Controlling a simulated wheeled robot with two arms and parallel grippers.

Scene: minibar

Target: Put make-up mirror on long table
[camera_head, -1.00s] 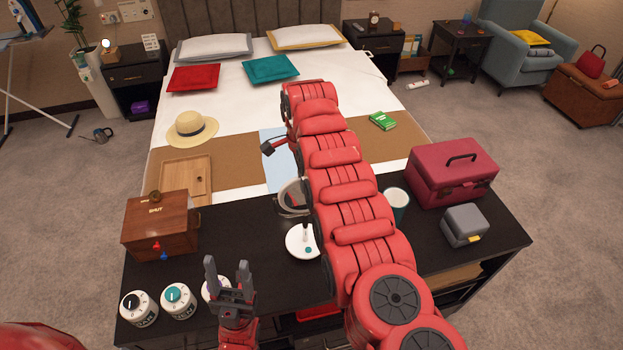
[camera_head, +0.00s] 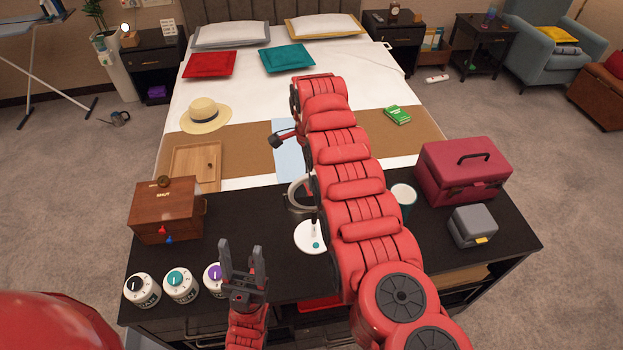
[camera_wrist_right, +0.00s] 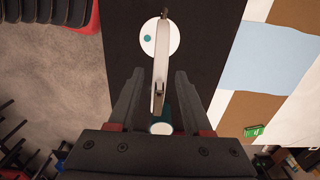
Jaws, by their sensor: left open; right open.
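The make-up mirror (camera_head: 312,237) has a round white base with a teal dot and stands on the black long table (camera_head: 262,215). Its round head, partly hidden by my right arm in the head view, is seen edge-on in the right wrist view (camera_wrist_right: 159,65). My right gripper (camera_wrist_right: 155,88) is open, with its fingers on either side of the mirror's lower edge in that view; contact cannot be told. In the head view my right arm hides that gripper. My left gripper (camera_head: 243,250) is open and empty near the table's front edge, beside the jars.
Several labelled jars (camera_head: 180,285) line the front left. A wooden box (camera_head: 165,215) stands behind them. A teal cup (camera_head: 403,197), red case (camera_head: 462,170) and grey box (camera_head: 472,227) stand at the right. The bed (camera_head: 340,95) lies beyond the table.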

